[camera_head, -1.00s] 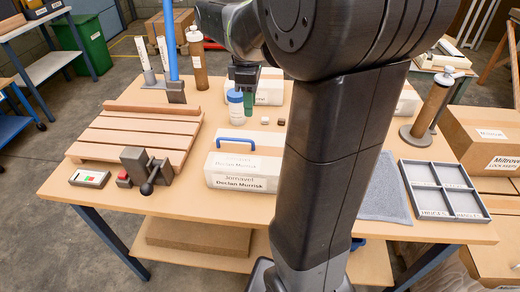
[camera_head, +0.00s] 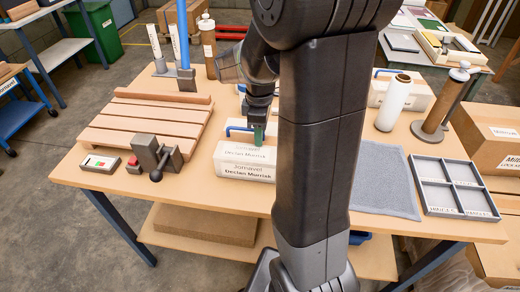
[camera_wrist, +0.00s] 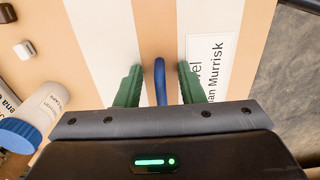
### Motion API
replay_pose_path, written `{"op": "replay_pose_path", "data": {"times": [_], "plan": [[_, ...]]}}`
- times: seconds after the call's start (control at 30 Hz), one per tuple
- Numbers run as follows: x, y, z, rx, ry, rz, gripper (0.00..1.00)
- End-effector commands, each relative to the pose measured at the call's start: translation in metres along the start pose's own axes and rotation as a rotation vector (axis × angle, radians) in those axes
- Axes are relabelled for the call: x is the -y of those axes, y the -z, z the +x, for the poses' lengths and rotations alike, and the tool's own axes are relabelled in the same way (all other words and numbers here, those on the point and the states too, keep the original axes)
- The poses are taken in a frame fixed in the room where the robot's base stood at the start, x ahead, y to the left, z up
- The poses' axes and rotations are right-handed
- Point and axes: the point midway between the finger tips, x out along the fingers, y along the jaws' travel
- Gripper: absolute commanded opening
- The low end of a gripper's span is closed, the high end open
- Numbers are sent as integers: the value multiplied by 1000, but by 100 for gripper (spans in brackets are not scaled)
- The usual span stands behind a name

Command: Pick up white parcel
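A white parcel (camera_head: 245,168) labelled "Jomavel Declan Murrisk" lies on the workbench, and its blue carry handle (camera_head: 237,130) stands up from the top. In the wrist view the parcel's labelled pale side (camera_wrist: 211,62) and a tan band under the handle (camera_wrist: 160,82) show. My gripper (camera_head: 259,136) points down over the parcel with green fingers. In the wrist view my gripper (camera_wrist: 160,88) is open, with one finger on each side of the handle and a gap on both sides. My arm hides the parcel's right end in the head view.
Another white parcel (camera_head: 415,97) with a blue handle stands at the back right, beside a white cylinder (camera_head: 393,103). A grey cloth (camera_head: 385,180) and divided tray (camera_head: 455,190) are right.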

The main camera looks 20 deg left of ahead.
Motion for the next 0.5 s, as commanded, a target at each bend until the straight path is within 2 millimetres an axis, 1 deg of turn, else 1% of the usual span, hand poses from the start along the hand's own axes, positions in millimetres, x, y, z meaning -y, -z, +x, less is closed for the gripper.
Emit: {"op": "replay_pose_path", "data": {"times": [0.17, 0.27, 0.33, 0.37, 0.5], "plan": [[0, 0, 0, 0, 0, 0, 35], [0, 0, 0, 0, 0, 0, 18], [0, 0, 0, 0, 0, 0, 4], [0, 0, 0, 0, 0, 0, 0], [0, 0, 0, 0, 0, 0, 0]]}}
